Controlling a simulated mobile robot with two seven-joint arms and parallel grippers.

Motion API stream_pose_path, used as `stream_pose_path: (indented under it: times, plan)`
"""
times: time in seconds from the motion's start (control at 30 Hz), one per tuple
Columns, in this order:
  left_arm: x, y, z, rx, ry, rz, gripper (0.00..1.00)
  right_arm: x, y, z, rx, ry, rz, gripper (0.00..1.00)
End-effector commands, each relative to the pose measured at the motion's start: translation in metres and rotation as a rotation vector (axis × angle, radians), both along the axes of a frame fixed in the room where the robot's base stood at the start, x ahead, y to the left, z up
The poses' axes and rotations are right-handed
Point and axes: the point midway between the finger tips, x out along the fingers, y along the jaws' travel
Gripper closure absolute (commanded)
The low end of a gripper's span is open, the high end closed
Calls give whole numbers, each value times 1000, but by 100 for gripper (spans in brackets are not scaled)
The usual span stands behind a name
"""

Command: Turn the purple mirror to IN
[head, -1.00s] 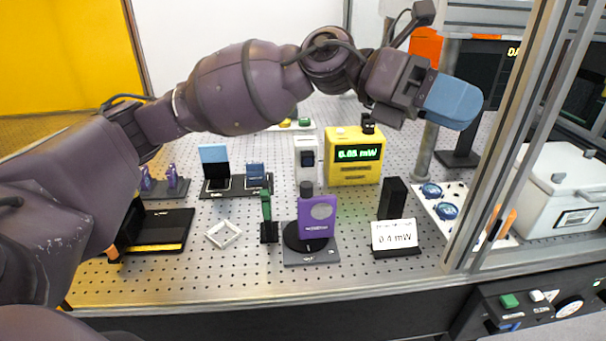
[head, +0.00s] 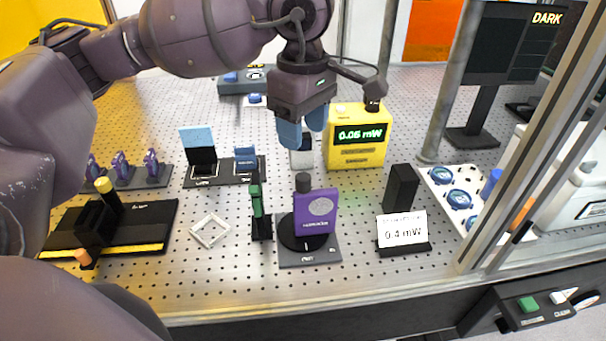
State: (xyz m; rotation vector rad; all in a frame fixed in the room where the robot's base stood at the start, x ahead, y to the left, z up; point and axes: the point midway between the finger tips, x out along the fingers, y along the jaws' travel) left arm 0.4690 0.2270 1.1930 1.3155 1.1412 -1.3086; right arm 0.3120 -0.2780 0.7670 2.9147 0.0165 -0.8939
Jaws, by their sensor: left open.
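The purple mirror (head: 316,211) stands upright on a round black turntable with a dark knob on top, on a grey base plate (head: 310,256) near the front of the perforated bench. Small labels are on the plate, one at its front edge, too small to read surely. My left gripper (head: 302,138) hangs pointing down above and behind the mirror, its two blue fingertips apart with nothing between them. It does not touch the mirror. My right gripper does not show.
A metal frame post (head: 520,150) rises at right.

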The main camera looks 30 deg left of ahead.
Motion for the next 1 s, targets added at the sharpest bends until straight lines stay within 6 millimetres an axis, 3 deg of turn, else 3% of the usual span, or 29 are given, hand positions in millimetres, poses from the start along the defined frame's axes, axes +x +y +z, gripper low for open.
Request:
stream_pose_path:
  times: [0.6,1.0]
  plan:
    - [0,-1,-91,-4,4,1,45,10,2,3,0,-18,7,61]
    - [0,-1,-102,-4,3,1,45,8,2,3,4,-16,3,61]
